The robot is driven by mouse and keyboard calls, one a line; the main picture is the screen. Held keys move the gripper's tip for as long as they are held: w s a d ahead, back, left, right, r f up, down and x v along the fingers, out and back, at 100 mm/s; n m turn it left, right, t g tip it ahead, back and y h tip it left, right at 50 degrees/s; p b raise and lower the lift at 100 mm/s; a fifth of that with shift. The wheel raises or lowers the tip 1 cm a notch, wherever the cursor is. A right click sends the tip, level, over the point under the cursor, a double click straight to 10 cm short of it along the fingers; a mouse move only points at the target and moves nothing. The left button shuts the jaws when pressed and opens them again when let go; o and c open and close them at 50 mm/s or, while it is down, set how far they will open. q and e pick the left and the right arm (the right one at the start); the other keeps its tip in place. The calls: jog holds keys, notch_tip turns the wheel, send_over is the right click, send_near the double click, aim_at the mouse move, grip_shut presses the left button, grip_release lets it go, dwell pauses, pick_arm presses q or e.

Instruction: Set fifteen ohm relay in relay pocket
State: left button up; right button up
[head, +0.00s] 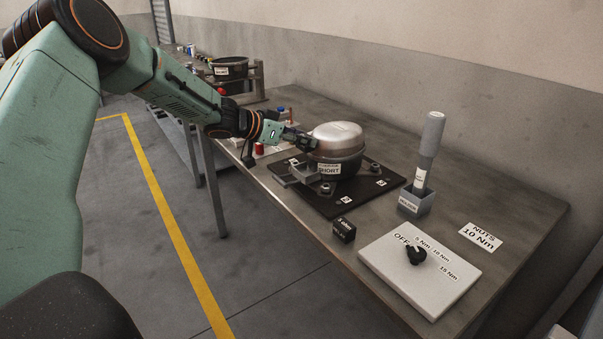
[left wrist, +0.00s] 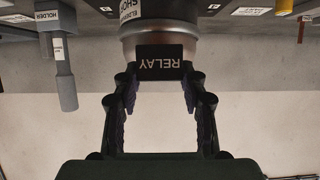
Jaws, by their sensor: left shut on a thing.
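My left gripper (head: 303,141) reaches in from the left, beside the upper left side of the silver compressor (head: 338,133). It is shut on a black relay block (left wrist: 162,64), held between the fingertips in the left wrist view with the word RELAY upside down. I cannot read its ohm value. Another small black block (head: 344,230), whose label seems to read 5 ohm, sits on the bench in front of the pallet. The compressor stands on a black pallet (head: 352,205) and bears a label ending in SHORT. I cannot clearly make out the relay pocket. My right gripper is not in view.
A grey holder (head: 414,203) with an upright tool (head: 430,140) stands right of the pallet. A white torque panel (head: 425,282) with a black knob lies at the front right, near a NUTS 10 Nm card (head: 481,237). Another dark pot (head: 229,70) stands farther back.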

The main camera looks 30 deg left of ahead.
aim_at(312, 167)
pick_arm(q)
jog(key=shift+d+f+b, duration=0.15)
jog(key=shift+f+b, duration=0.35)
jog(key=shift+f, duration=0.9)
notch_tip(312, 167, down, 5)
jog(key=shift+r+b, duration=0.15)
jog(key=shift+b, duration=0.95)
jog(key=shift+r, duration=0.15)
jog(key=shift+s+f, duration=0.1)
jog(key=shift+f, duration=0.3)
